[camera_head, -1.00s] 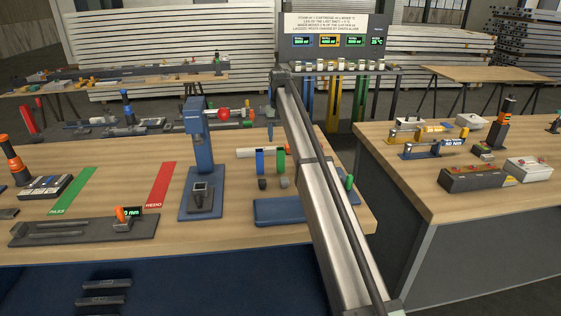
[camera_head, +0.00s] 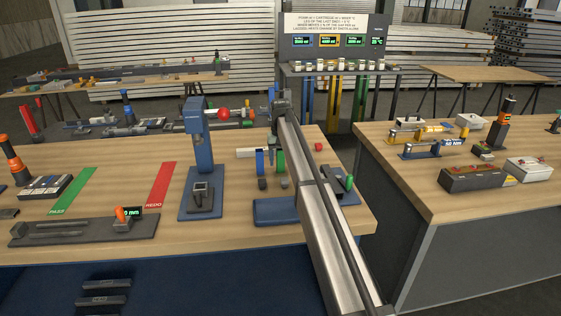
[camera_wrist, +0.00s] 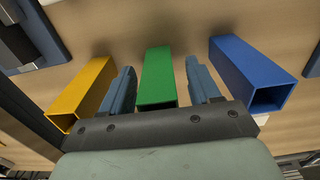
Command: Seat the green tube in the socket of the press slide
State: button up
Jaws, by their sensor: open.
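The green tube (camera_wrist: 158,78) stands between the two fingers of my gripper (camera_wrist: 160,82) in the wrist view. The fingers are open, one on each side, with a gap to the tube visible on both sides. A yellow tube (camera_wrist: 82,92) is beyond the left finger and a blue tube (camera_wrist: 252,75) beyond the right one. In the head view the green tube (camera_head: 281,161) is beside the blue tube (camera_head: 260,162), partly hidden by my arm. The blue press (camera_head: 199,140) stands left of them, with the small dark slide block (camera_head: 201,195) on its base.
A blue pad (camera_head: 275,211) lies in front of the tubes. A red strip (camera_head: 161,186) and a green strip (camera_head: 74,190) mark the bench to the left. A grey fixture (camera_head: 80,226) is at the front left. Bare wood lies between the press and the tubes.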

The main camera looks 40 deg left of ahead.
jog(key=shift+c, duration=0.3)
grip_shut()
jog(key=shift+r, duration=0.15)
